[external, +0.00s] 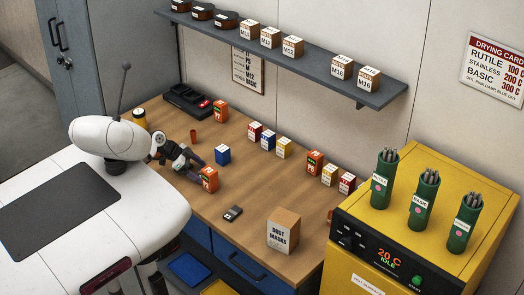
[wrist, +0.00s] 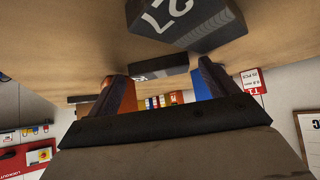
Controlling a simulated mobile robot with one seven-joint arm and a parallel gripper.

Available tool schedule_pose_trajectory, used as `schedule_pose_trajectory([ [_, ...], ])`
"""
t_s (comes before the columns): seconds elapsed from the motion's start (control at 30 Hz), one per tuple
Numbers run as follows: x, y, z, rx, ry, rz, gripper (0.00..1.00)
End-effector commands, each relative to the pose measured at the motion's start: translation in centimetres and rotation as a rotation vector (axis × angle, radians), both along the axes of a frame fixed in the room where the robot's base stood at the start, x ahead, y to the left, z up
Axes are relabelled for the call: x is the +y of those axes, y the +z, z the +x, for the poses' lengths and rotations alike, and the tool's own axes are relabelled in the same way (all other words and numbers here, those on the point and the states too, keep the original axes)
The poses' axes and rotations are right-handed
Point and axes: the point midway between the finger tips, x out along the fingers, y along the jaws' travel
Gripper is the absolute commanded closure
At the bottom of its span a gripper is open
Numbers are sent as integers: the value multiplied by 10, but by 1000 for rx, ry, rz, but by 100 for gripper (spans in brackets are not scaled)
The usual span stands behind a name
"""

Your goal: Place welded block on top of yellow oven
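The yellow oven (external: 395,240) stands at the right in the external view, its display reading 20 C IDLE. Three green tubes of rods stand on its top. My gripper (external: 196,168) is low over the left part of the bench. In the wrist view its fingers (wrist: 163,80) are apart with a gap between them. A dark block marked 27 (wrist: 175,18) shows large at the top of that view. Another dark block with a white mark (wrist: 160,73) shows beyond the fingertips. I cannot tell which is the welded block. A small dark piece (external: 233,213) lies mid-bench in the external view.
An orange box (external: 209,180) and a blue box (external: 222,154) stand close to my gripper. Several small boxes line the bench's back. A dust masks box (external: 283,231) stands near the oven. A shelf (external: 300,58) hangs above. Bare bench (external: 250,190) lies mid-table.

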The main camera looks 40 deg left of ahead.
Motion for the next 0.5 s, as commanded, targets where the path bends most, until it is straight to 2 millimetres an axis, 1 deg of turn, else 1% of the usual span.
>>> schedule_pose_trajectory([
  [0.03,0,0,0,0,0,0,21],
  [0.07,0,0,0,0,0,0,25],
  [0.4,0,0,0,0,0,0,69],
  [0.43,0,1,0,-2,0,0,69],
  [0.47,0,1,0,-1,1,0,74],
  [0.5,0,1,0,-1,1,0,74],
])
